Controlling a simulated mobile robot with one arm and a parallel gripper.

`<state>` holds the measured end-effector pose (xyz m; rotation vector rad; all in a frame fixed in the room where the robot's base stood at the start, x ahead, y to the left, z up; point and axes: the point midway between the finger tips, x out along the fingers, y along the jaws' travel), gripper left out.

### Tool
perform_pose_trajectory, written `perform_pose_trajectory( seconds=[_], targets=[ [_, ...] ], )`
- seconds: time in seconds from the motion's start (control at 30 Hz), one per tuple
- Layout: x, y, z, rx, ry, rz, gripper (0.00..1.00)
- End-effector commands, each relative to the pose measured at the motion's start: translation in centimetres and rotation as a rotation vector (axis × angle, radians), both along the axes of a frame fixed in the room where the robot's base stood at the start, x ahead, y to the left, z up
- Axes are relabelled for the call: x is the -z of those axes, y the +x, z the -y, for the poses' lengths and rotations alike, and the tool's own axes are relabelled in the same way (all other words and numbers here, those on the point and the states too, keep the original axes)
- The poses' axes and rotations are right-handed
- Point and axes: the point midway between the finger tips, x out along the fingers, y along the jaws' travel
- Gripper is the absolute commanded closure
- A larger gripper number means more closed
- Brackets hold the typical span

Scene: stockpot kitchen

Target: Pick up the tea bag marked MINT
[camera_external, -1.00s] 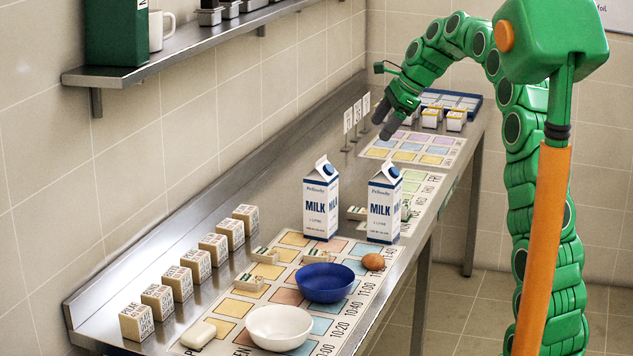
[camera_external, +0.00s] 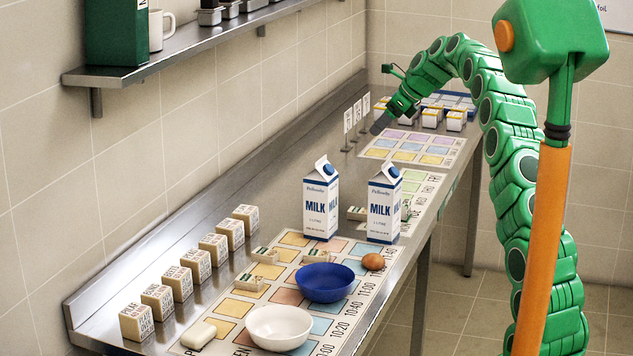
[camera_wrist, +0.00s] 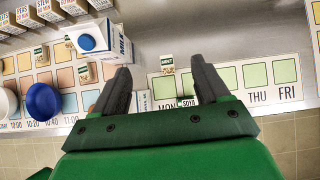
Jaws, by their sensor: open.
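In the wrist view a small pale tea bag packet (camera_wrist: 167,66) with a green label that seems to read MINT lies on the steel counter, between and just ahead of my open fingers. My gripper (camera_wrist: 162,74) is empty and apart from it. In the external view my gripper (camera_external: 377,126) is above the far part of the counter, near the small signs. A small packet (camera_external: 356,213) beside the milk cartons looks like the same one. Other similar packets (camera_external: 265,255) lie nearer on the chart; their labels are too small to read for certain.
Two milk cartons (camera_external: 321,203) stand tall mid-counter; one carton (camera_wrist: 95,38) is left of my fingers. A blue bowl (camera_external: 326,283), white bowl (camera_external: 279,328) and egg (camera_external: 373,262) are nearer. Boxes (camera_external: 230,233) line the wall side. A shelf (camera_external: 190,50) is above.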

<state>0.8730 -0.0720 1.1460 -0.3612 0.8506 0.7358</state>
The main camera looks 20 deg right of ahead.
Motion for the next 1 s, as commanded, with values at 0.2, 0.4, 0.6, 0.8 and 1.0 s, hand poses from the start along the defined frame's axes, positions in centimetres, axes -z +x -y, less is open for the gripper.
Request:
perform_pose_trajectory(
  seconds=[0.2,0.4,0.6,0.8,1.0],
  targets=[
    [1.8,0.1,0.1,0.01,0.007,-0.006,0.25],
    [3.9,0.1,0.1,0.009,0.007,-0.005,0.25],
    [7.8,0.0,0.1,0.007,0.007,-0.01,0.25],
    [13.9,0.0,0.0,0.008,0.007,-0.009,0.25],
    [18.4,0.1,0.1,0.008,0.004,-0.004,0.25]
  ],
)
